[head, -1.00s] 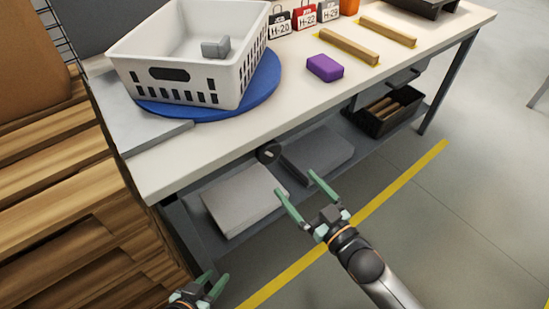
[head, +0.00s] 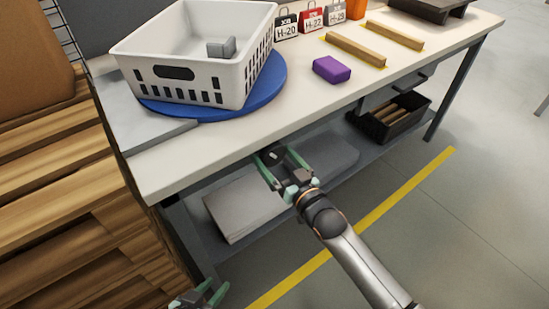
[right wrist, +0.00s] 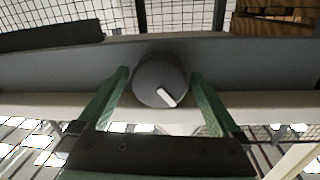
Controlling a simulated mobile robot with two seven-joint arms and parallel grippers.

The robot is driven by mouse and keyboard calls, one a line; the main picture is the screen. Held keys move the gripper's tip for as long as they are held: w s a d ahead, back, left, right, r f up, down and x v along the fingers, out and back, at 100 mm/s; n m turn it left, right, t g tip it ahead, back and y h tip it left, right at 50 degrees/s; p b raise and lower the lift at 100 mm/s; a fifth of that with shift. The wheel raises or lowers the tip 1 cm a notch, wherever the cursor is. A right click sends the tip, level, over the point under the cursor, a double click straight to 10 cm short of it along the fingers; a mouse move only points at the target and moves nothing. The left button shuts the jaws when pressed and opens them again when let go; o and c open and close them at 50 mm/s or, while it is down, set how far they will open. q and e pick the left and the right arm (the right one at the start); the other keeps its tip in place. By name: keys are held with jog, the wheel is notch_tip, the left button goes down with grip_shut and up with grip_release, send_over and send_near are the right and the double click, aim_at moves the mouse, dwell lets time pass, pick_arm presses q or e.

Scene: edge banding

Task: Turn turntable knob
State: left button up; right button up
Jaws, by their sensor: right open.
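The dark round knob (right wrist: 160,82) sits on the grey rail under the table edge, with a white pointer mark slanting to its lower right in the right wrist view. In the head view the knob (head: 270,157) shows below the table's front edge. My right gripper (head: 273,160) is open, with its green fingers on either side of the knob; I cannot tell whether they touch it. The blue turntable (head: 205,112) lies on the table with a white basket (head: 180,85) on it. My left gripper (head: 205,292) is at the bottom edge of the head view, its fingers apart.
Grey slabs (head: 243,207) and a black bin (head: 395,118) are on the lower shelf. Wooden pallets (head: 60,215) stand at the left. Floor at right is clear.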

jog(key=shift+w+a, duration=0.15)
jog(key=shift+w, duration=0.1)
jog(key=c, duration=1.2)
